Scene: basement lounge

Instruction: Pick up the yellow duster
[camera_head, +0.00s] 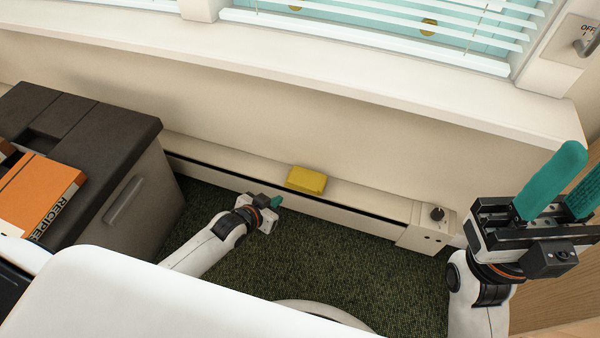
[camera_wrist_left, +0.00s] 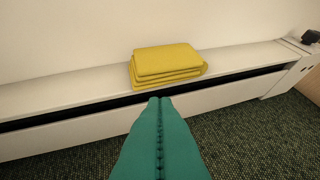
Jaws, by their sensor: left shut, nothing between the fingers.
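The yellow duster (camera_head: 306,180) is a folded cloth lying on top of the low white baseboard heater under the window. In the left wrist view the duster (camera_wrist_left: 166,63) shows as a stack of folded layers, just beyond my fingertips. My left gripper (camera_head: 276,201) is low, in front of the heater and a little left of the duster. Its teal fingers (camera_wrist_left: 160,104) are pressed together with nothing between them, apart from the cloth. My right gripper (camera_head: 566,190) is raised at the right, its teal fingers apart and pointing up, with nothing seen between them.
The heater (camera_head: 372,211) runs along the wall, with a control box and dark knob (camera_head: 437,214) at its right end. A dark cabinet (camera_head: 120,180) with an orange recipe book (camera_head: 40,190) stands at the left. Green carpet (camera_head: 330,250) is clear in front. The window sill (camera_head: 330,80) overhangs above.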

